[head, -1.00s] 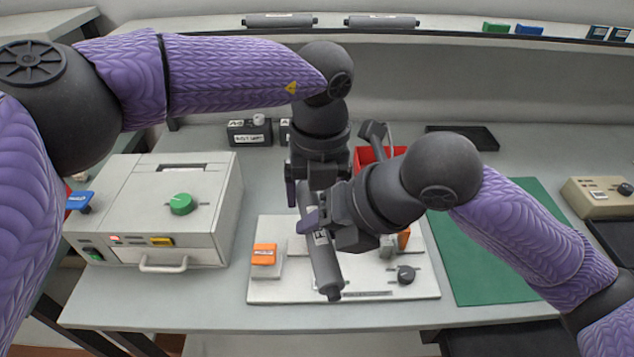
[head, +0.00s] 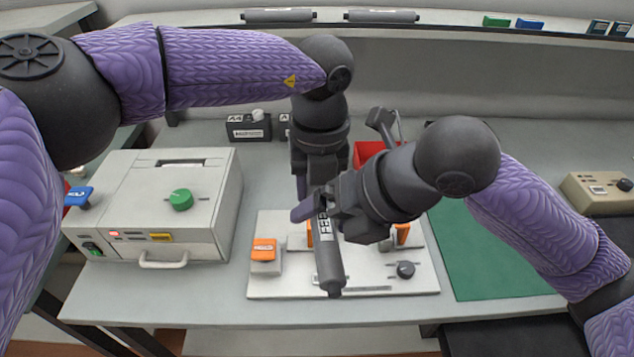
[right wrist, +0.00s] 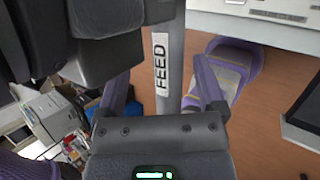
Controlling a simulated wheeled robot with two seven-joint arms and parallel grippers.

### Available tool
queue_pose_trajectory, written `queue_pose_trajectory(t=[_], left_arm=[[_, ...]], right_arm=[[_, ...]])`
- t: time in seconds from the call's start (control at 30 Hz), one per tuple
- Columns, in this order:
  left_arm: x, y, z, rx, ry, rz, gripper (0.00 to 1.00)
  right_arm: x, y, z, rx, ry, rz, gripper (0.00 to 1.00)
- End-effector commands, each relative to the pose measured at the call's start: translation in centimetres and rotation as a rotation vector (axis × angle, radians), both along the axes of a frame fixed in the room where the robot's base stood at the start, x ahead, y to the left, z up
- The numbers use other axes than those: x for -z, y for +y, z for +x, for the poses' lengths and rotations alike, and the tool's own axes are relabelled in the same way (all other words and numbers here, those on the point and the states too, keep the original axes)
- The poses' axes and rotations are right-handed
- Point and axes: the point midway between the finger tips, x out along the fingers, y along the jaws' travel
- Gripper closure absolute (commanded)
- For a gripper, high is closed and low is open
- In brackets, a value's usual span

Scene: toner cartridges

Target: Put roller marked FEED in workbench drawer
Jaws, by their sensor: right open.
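The grey roller marked FEED (head: 329,265) is held up over the white base plate, tilted, with its lower end toward the bench front. Its label shows in the right wrist view (right wrist: 162,62). My left gripper (head: 308,188) is at the roller's upper part and appears shut on it; its fingertips are mostly hidden. My right gripper (head: 318,208) is open, and in the right wrist view its purple fingers (right wrist: 162,92) stand on either side of the roller. I cannot clearly make out the workbench drawer.
A white machine (head: 150,205) with a green knob stands left. The white plate (head: 275,287) carries orange parts and a dark knob. A green mat (head: 485,255) and red bin (head: 368,155) are to the right. Two rollers (head: 380,16) lie on the shelf. The front bench strip is clear.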

Motion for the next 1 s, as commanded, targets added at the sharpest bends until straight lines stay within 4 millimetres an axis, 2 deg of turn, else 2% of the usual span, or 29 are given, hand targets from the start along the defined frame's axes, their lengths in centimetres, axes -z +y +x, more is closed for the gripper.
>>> queue_pose_trajectory(t=[0.2, 0.3, 0.4, 0.5, 0.57, 0.67, 0.8, 0.87, 0.9, 0.93, 1.0], left_arm=[[0.0, 0.0, 0.0, 0.000, 0.000, 0.001, 1.00], [0.0, 0.0, 0.0, 0.000, 0.000, 0.001, 1.00], [0.0, 0.0, 0.0, -0.001, -0.001, 0.001, 1.00], [0.0, 0.0, 0.0, -0.001, -0.001, 0.001, 1.00], [0.0, 0.0, 0.0, -0.001, -0.001, 0.001, 1.00], [0.0, 0.0, 0.0, -0.001, -0.001, 0.001, 1.00], [0.0, 0.0, 0.0, -0.001, -0.001, 0.001, 1.00], [0.0, 0.0, 0.0, -0.001, -0.001, 0.001, 1.00], [0.0, 0.0, 0.0, -0.001, -0.001, 0.001, 1.00], [0.0, 0.0, 0.0, -0.001, -0.001, 0.001, 1.00], [0.0, 0.0, 0.0, -0.001, -0.001, 0.001, 1.00]], right_arm=[[-4.9, -3.4, -1.6, 0.003, -0.008, -0.001, 0.12], [-6.6, -4.7, -2.3, 0.001, -0.007, -0.002, 0.12], [-7.7, -5.5, -2.7, 0.000, -0.005, -0.001, 0.12], [-7.8, -5.8, -3.3, 0.013, 0.073, 0.019, 0.12], [-7.1, -5.7, -4.1, 0.042, 0.231, 0.059, 0.12], [-6.0, -5.5, -6.0, 0.124, 0.635, 0.143, 0.12], [-6.6, -5.7, -8.1, 0.248, 1.262, 0.231, 0.12], [-7.1, -6.0, -8.2, 0.303, 1.531, 0.258, 0.12], [-6.6, -6.1, -7.6, 0.375, 1.749, 0.289, 0.12], [-5.6, -6.0, -7.0, 0.428, 1.820, 0.309, 0.12], [-3.3, -5.7, -6.1, 0.521, 1.851, 0.343, 0.12]])
